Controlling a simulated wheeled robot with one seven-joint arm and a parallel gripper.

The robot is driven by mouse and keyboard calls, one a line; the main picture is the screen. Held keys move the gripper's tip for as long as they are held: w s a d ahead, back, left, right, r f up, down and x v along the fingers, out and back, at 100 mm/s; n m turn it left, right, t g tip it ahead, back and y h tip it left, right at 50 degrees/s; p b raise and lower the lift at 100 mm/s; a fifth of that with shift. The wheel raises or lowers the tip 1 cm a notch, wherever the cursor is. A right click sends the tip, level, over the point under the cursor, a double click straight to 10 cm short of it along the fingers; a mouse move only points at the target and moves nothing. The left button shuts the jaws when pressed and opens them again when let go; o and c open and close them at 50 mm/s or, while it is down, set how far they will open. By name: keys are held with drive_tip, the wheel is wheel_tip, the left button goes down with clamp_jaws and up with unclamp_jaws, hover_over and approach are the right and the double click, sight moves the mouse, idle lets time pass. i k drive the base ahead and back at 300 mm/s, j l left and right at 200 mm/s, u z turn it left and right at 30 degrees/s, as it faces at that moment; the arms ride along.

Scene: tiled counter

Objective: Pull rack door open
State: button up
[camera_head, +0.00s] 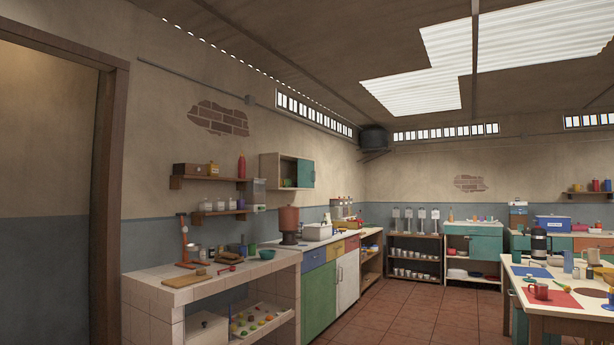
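The likeliest match for the rack is a small wooden wall cabinet (270,167), seen on the left wall above the counter. Its left part is open to view, with a small item inside. A teal door panel (305,173) covers its right part. I cannot tell at this size whether that panel is hinged or ajar. An open dark rack (391,254) with cups stands on the floor by the far wall, and no door shows on it. My gripper and arm are not in view.
A tiled counter (170,291) with tools and bowls stands at left, with coloured lower cabinets (317,300) beyond it. A table (570,318) with mugs and mats stands at right. The red tiled floor (400,310) between them is clear. A doorway frame (108,200) is at far left.

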sight(306, 171)
drive_tip(key=i+l+z, duration=0.25)
drive_tip(key=i+z, duration=0.2)
drive_tip(key=i, duration=0.2)
drive_tip(key=i+z, duration=0.35)
drive_tip(key=i, duration=3.3)
